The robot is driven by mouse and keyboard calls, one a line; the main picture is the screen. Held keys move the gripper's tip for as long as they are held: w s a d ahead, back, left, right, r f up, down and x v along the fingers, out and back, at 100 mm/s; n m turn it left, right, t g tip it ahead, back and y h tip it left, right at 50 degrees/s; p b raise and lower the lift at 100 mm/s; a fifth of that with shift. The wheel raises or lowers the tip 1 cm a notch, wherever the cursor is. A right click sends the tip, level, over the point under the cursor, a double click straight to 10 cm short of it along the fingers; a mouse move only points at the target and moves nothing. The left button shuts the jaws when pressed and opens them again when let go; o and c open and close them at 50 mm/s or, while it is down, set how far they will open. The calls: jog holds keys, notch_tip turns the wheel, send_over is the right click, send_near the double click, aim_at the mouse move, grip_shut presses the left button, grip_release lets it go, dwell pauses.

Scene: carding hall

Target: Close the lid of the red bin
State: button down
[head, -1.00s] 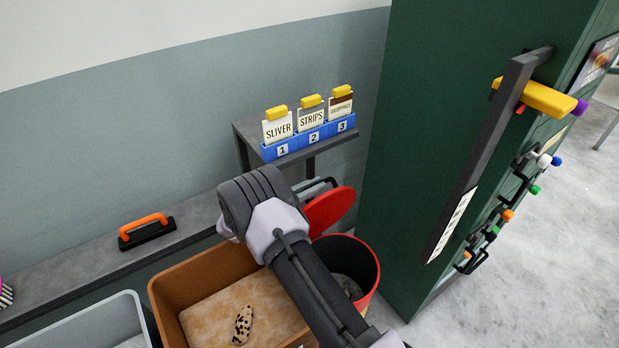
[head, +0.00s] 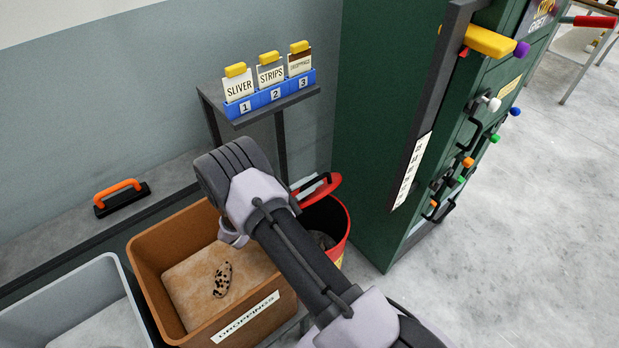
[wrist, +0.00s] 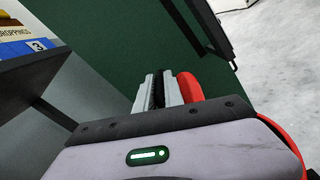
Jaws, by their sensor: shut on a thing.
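The red bin (head: 342,246) stands right of the brown box, partly hidden behind my arm. Its red lid (head: 325,190) is raised and tilted at the back of the opening, which is still uncovered at the front. A dark handle shows on the lid. My gripper (head: 305,184) reaches the lid from the left, mostly hidden by my wrist. In the wrist view, the grey fingers (wrist: 158,90) are closed around a dark piece, apparently the lid's handle, with the red lid (wrist: 189,87) just to the right.
The brown droppings box (head: 250,318) holds a pale slab and a speckled piece. A grey bin (head: 110,262) is at left. A shelf with a blue card rack (head: 275,95) is behind. A tall green cabinet (head: 385,120) with handles stands close at right; open floor lies beyond.

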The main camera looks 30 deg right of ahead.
jog(key=shift+s+f, duration=0.1)
dwell(0.3)
jog(key=c, duration=1.7)
grip_release()
jog(key=shift+r+p, duration=0.3)
jog(key=shift+r, duration=0.2)
jog(key=r+p, duration=0.2)
jog(key=r, duration=0.1)
jog(key=shift+s+a+r, duration=0.1)
jog(key=shift+s+r, duration=0.05)
jog(key=shift+s, duration=0.05)
jog(key=s+a+p, duration=0.1)
jog(key=s, duration=0.4)
jog(key=s+a+p, duration=0.1)
jog(key=s, duration=0.4)
jog(key=s+a+p, duration=0.1)
jog(key=s+a, duration=0.1)
jog(key=s, duration=0.3)
jog(key=shift+a+r+p, duration=0.1)
jog(key=shift+r+p, duration=0.25)
jog(key=shift+p, duration=0.05)
jog(key=shift+r, duration=0.1)
